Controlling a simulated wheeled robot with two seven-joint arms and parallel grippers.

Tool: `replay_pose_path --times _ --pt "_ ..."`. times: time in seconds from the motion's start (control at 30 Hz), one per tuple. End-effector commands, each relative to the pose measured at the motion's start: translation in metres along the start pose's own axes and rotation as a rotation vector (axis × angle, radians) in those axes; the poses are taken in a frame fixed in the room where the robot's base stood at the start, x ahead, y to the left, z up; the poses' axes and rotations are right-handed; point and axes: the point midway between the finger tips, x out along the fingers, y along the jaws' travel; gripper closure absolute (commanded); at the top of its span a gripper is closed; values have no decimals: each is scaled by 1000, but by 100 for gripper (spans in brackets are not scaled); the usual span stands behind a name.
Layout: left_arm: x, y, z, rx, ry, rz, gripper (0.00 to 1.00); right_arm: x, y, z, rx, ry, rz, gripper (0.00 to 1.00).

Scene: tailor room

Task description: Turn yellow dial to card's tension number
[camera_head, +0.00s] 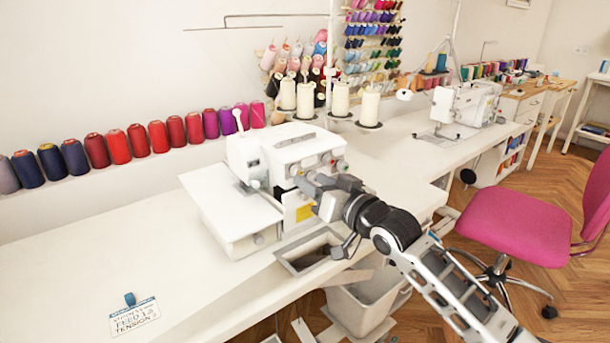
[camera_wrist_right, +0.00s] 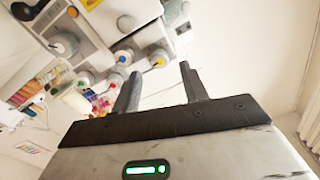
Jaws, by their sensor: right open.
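A white sewing machine (camera_head: 258,160) with several tension dials on its front stands on the white table. In the right wrist view, a dial with a yellow dot (camera_wrist_right: 160,59) appears just beyond and between the fingertips. My right gripper (camera_wrist_right: 161,70) is open, its two dark fingers apart and empty; contact with the dial cannot be told. In the head view my right gripper (camera_head: 304,184) is at the machine's front, hiding part of the dials. A card (camera_head: 135,317) with a blue clip lies at the table's front left; it reads FEED and TENSION, but the tension number is too small to read surely.
A rectangular table opening (camera_head: 285,262) lies before the machine, above a white bin (camera_head: 368,305). Thread cones (camera_head: 118,147) line the back. A pink chair (camera_head: 515,225) stands right. The left tabletop is mostly clear.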

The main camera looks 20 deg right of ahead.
Motion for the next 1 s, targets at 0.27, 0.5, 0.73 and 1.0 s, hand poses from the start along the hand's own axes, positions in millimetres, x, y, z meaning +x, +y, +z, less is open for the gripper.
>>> replay_pose_path --times 0.27,0.5,0.73,1.0 --pt "2 -1 -1 3 4 -1 64 32 0 0 -1 1 0 56" --pt "2 -1 -2 4 4 -1 64 36 0 0 -1 0 0 56" --pt "2 -1 -1 5 3 0 64 36 0 0 -1 0 0 92" --pt "1 -1 -2 5 1 -1 64 35 0 0 -12 0 0 100"
